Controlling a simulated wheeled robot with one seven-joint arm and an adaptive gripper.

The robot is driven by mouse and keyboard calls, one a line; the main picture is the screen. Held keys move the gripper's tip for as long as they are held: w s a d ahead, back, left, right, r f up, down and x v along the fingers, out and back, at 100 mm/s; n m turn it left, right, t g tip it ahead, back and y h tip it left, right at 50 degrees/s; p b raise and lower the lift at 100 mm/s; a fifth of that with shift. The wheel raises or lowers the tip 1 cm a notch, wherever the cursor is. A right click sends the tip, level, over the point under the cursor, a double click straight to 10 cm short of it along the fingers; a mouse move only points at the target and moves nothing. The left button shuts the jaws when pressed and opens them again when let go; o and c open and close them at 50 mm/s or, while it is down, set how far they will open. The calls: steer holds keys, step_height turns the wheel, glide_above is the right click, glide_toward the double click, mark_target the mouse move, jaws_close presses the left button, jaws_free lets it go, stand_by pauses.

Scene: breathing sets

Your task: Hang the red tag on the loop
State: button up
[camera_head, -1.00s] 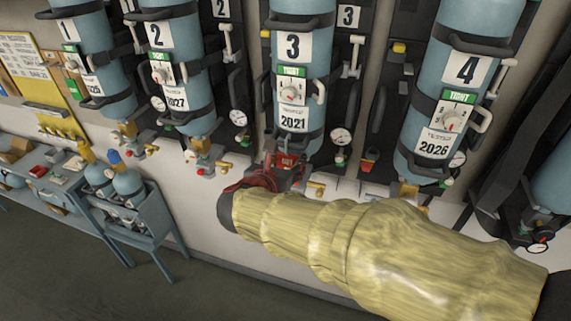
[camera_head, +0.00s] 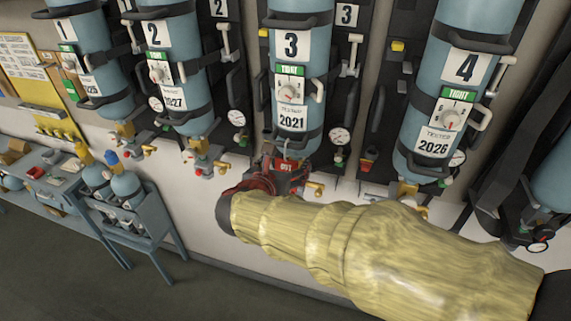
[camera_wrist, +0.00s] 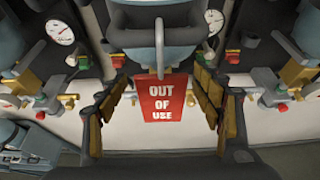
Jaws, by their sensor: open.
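The red tag (camera_head: 288,168) is below the blue cylinder marked 3 (camera_head: 292,110), with a pale cord running up from it. In the wrist view the tag (camera_wrist: 161,115) faces me, reads "OUT OF USE" and hangs nearly upright from the pale cord (camera_wrist: 159,48). The cord's upper end meets the cylinder's underside area; I cannot tell exactly how it sits on the loop. My gripper (camera_wrist: 163,88) is open, with a finger on each side of the tag and gaps between. In the head view my gripper (camera_head: 272,172) is partly hidden by my sleeved arm.
Cylinder 2 (camera_head: 172,70) and cylinder 4 (camera_head: 450,90) flank cylinder 3, with brass valves below.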

steer(key=v, duration=1.2)
steer(key=s+d+f+m+g+y+b, duration=0.2)
steer(key=s+d+f+m+g, duration=0.2)
steer(key=s+f+m, duration=0.5)
steer(key=s+d+f+m+g+y+b, duration=0.1)
steer(key=s+d+f+m+g+b, duration=0.3)
steer(key=f+m, duration=0.5)
steer(key=s+d+f+m+t+y+b, duration=0.1)
steer(key=s+d+f+m+b, duration=0.1)
steer(key=s+d+m+b, duration=0.2)
steer(key=d+m+b, duration=0.3)
steer(key=d+m, duration=0.5)
steer(key=m, duration=0.2)
steer(key=shift+d+f+y+b, duration=0.2)
steer(key=shift+f+y+b, duration=0.05)
steer(key=shift+y+b, duration=0.1)
stand_by(0.6)
